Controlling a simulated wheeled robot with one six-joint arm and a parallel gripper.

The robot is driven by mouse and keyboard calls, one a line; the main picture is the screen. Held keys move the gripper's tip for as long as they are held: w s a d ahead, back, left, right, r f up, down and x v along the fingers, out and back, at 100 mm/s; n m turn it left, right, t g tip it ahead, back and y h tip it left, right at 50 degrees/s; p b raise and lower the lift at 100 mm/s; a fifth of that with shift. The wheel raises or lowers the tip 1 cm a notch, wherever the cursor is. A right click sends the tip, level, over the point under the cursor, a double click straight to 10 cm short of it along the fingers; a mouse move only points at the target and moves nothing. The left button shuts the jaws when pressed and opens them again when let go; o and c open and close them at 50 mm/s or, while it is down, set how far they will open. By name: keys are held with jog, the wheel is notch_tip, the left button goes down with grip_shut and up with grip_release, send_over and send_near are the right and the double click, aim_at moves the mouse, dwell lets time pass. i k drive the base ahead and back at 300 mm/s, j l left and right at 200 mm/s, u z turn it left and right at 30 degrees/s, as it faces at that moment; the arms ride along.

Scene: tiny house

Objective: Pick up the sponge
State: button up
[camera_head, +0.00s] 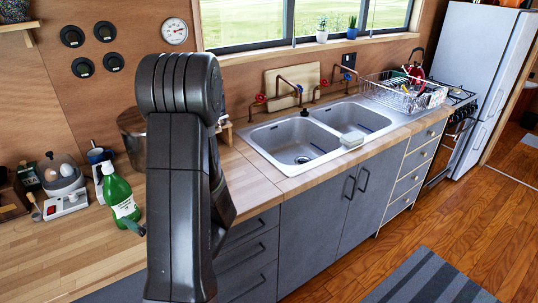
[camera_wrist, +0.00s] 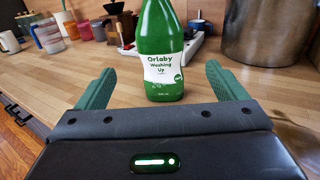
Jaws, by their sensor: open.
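A small pale block that looks like the sponge (camera_head: 352,140) lies on the front rim of the double sink (camera_head: 283,141), near the divider between the two basins. It does not show in the wrist view. My gripper (camera_wrist: 160,70) is open and empty, with its two green fingers spread above the wooden counter. A green washing-up bottle (camera_wrist: 162,50) stands upright beyond the fingers, between them in the picture. It also shows in the head view (camera_head: 120,198), left of my arm. My arm hides most of my gripper in the head view.
Copper taps (camera_head: 300,88) rise behind the sink. A wire dish rack (camera_head: 402,92) stands right of it. A steel pot (camera_wrist: 262,30) and an egg cooker (camera_head: 60,178) are on the counter (camera_head: 262,172). The floor before the cabinets is clear apart from a striped rug (camera_head: 430,280).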

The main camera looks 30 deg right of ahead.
aim_at(350, 140)
jog(key=z, duration=2)
